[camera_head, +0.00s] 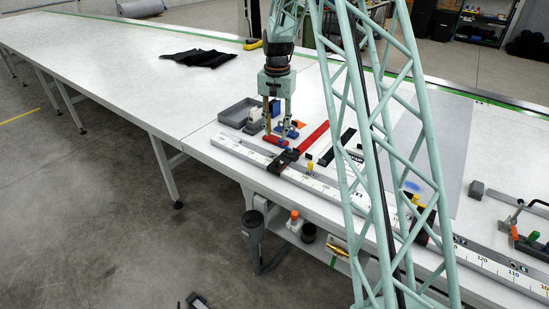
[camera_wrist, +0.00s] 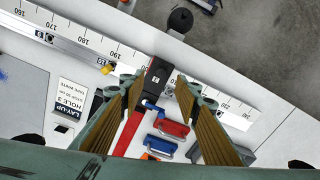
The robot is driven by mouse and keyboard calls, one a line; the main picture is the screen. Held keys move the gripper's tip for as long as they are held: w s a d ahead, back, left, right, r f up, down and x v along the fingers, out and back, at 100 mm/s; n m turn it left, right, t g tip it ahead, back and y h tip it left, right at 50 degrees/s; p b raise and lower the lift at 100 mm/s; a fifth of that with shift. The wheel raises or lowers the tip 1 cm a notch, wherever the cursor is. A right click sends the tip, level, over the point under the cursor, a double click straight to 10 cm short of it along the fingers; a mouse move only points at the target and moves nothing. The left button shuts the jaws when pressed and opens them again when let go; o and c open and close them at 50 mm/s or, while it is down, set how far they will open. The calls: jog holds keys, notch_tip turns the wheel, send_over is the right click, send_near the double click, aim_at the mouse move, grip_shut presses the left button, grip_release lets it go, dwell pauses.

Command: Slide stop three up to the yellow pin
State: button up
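A black stop (camera_head: 283,161) sits on the white ruled rail; in the wrist view it is a black block (camera_wrist: 157,78) with a small label too blurred to read. A yellow pin (camera_head: 310,168) stands on the rail to its right; in the wrist view this pin (camera_wrist: 107,68) lies left of the stop, with a gap between them. My gripper (camera_head: 278,130) is open and points down near the stop, on the table side of the rail. In the wrist view the stop appears between its fingers (camera_wrist: 158,88); contact cannot be told.
A red bar (camera_head: 313,138) lies beside the stop. Red and blue clamp-like pieces (camera_wrist: 170,128) lie close by my fingers. A grey tray (camera_head: 236,113) stands behind. Another yellow pin (camera_head: 416,199) is farther right along the rail.

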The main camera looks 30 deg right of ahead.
aim_at(277, 159)
jog(key=shift+m, duration=0.3)
jog(key=f, duration=0.1)
jog(key=w+d+f+p, duration=0.1)
jog(key=w+f, duration=0.1)
jog(key=shift+w+d+f, duration=0.25)
jog(key=shift+f, duration=0.15)
jog(key=shift+f, duration=0.2)
jog(key=shift+f+p, duration=1.05)
jog(key=shift+f, duration=5.7)
jog(key=shift+c, duration=0.5)
grip_shut()
